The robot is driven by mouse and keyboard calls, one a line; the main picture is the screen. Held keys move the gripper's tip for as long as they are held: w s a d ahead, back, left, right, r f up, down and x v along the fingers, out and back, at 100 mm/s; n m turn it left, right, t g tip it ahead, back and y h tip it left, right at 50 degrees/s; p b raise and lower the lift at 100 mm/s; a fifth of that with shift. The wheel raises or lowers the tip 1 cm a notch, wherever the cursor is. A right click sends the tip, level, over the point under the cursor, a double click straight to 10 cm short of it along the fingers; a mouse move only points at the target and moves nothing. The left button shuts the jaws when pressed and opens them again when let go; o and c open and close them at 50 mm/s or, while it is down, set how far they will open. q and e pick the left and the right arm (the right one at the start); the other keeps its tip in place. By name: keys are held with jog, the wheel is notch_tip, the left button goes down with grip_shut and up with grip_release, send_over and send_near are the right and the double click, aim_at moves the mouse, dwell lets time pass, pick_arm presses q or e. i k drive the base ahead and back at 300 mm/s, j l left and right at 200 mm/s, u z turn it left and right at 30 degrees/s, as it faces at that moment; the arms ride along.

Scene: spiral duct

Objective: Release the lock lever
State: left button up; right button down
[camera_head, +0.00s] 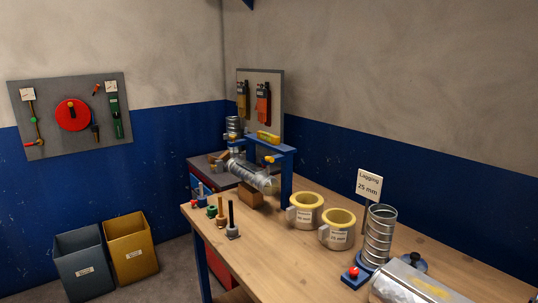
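I cannot tell for sure which part is the lock lever. On the workbench (265,245), a blue frame (286,172) stands over a silver spiral duct (250,176) lying at a slant. A yellow part (268,136) sits on top of the frame, and a small orange-yellow knob (269,159) shows on its near side. Another ribbed spiral duct (378,238) stands upright at the right, with a red knob (354,271) on a blue block beside it. Neither of my grippers is in view.
Two yellow-rimmed rolls (305,198) (338,215) stand mid-bench. Several small pegs (232,220) line the left edge. A silver wrapped piece (415,285) lies front right. Grey (80,262) and yellow bins (130,246) stand on the floor. A tool board (50,100) hangs on the left wall.

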aim_at(269, 159)
jog(key=i+j+z, duration=0.15)
jog(key=i+j, duration=0.65)
jog(key=j, duration=0.15)
